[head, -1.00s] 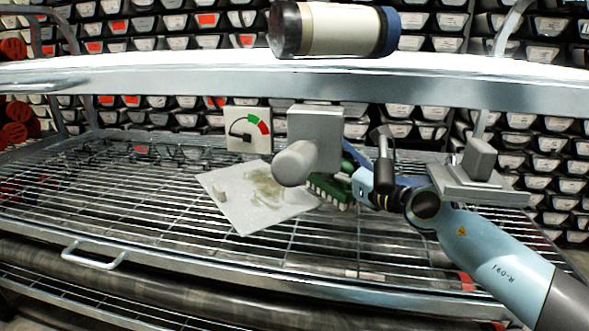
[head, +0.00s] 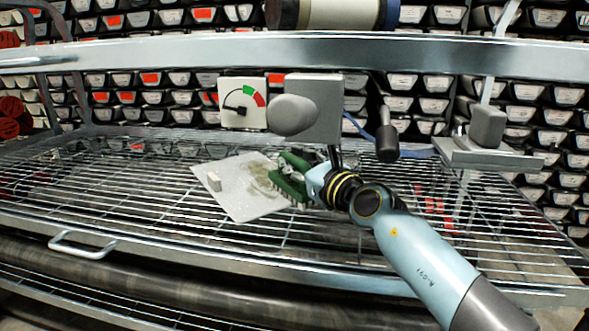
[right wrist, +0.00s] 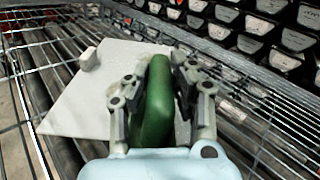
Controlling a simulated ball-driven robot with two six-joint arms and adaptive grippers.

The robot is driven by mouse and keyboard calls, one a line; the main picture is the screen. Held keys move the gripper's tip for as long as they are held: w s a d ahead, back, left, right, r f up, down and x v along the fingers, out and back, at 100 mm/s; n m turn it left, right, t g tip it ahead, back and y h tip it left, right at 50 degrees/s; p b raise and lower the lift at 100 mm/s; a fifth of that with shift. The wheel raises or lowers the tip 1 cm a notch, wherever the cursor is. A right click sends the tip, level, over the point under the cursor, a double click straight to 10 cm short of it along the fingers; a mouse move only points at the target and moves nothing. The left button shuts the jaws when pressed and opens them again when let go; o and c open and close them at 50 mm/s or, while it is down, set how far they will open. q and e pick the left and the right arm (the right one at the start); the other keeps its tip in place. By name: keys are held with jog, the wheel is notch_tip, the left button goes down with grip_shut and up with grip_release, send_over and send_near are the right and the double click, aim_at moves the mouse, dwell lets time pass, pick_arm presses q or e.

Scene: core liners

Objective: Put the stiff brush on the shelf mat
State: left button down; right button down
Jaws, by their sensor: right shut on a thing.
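The stiff brush (head: 289,184) is green, with a bristled block and a green handle (right wrist: 154,108). My right gripper (right wrist: 160,78) is shut on its handle, with one finger on each side. The shelf mat (head: 238,205) is a pale, stained sheet on the wire shelf, and it also shows in the right wrist view (right wrist: 80,108). In the head view the brush overlaps the mat's right part. I cannot tell whether its bristles touch the mat. My right gripper's fingers are partly hidden in the head view. My left gripper is not in view.
A small pale block (head: 214,181) sits on the mat's left part. A gauge (head: 243,104) and a grey box with a round knob (head: 318,110) stand behind. A grey fixture (head: 488,140) is at the right. The upper shelf beam (head: 200,52) crosses above. Wire shelf left of the mat is clear.

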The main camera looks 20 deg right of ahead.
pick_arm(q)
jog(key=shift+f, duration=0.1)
pick_arm(e)
jog(key=c, duration=1.1)
grip_release()
jog(key=shift+r, duration=0.1)
jog(key=shift+s, duration=0.4)
jog(key=s+p, duration=0.1)
jog(key=s, duration=0.1)
jog(key=s+d, duration=0.1)
jog(key=s, duration=0.2)
jog(key=shift+s+d+p, duration=0.1)
jog(key=shift+p, duration=0.25)
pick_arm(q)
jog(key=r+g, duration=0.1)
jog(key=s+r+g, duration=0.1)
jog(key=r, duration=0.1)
pick_arm(e)
jog(key=s, duration=0.3)
jog(key=s+d, duration=0.1)
jog(key=s, duration=0.2)
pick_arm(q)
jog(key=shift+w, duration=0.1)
pick_arm(e)
jog(key=shift+w, duration=0.1)
